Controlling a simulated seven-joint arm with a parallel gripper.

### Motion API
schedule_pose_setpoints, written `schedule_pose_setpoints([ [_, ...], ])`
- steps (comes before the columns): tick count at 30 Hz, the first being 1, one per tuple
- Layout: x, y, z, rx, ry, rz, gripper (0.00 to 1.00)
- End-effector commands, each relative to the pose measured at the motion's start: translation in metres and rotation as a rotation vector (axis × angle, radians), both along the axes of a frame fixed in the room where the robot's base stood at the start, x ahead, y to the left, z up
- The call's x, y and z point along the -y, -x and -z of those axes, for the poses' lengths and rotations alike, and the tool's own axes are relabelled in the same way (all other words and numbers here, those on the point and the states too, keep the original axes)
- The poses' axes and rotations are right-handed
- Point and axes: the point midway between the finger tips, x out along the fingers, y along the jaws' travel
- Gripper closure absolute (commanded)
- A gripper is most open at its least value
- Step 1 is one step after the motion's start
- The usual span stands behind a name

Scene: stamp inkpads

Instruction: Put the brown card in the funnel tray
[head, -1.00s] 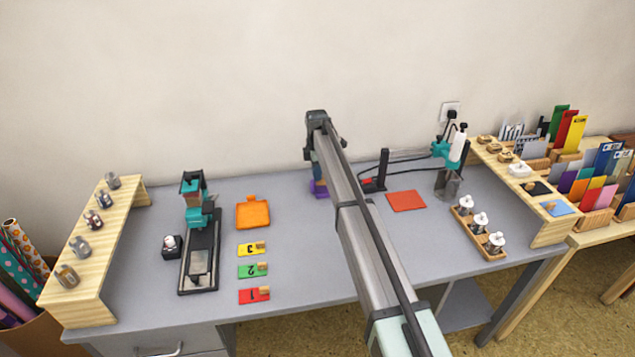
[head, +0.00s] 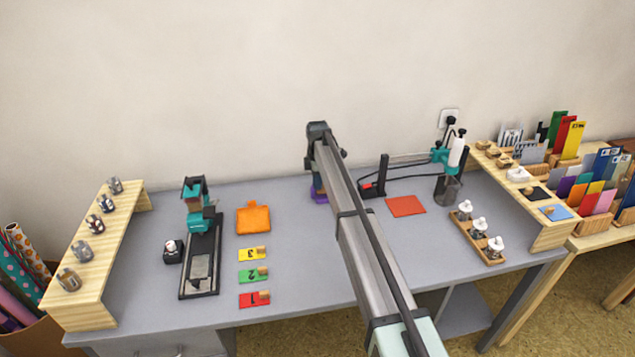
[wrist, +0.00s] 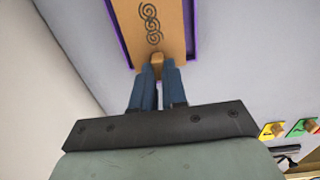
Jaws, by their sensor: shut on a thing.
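The brown card (wrist: 150,28) bears dark spiral prints and has a small wooden grip block (wrist: 157,59) at its near end. My gripper (wrist: 157,72) is shut on this block. Purple walls (wrist: 194,30) of a tray run along both long sides of the card in the wrist view, so the card lies in or just over the tray; I cannot tell its height. In the head view only a bit of the purple tray (head: 319,196) shows beside my arm, which hides the card and my fingers.
A red-orange pad (head: 405,206) lies right of my arm, near a teal device (head: 446,158) with cables. An orange tray (head: 253,219), yellow, green and red number cards (head: 253,276) and a stamping press (head: 201,250) stand on the left. The desk middle left of my arm is clear.

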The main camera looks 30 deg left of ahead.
Motion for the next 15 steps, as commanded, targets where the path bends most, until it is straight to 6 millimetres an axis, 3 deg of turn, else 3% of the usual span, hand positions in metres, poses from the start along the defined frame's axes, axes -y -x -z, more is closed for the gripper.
schedule_pose_setpoints([
  [1, 0.0044, 0.0039, 0.0327, -0.018, 0.023, -0.001, 1.0],
  [8, 0.0044, 0.0037, 0.0364, -0.017, 0.024, -0.001, 1.0],
  [9, 0.0043, 0.0037, 0.0364, -0.017, 0.024, -0.001, 0.87],
  [15, 0.0043, 0.0035, 0.0359, -0.016, 0.023, -0.001, 0.67],
])
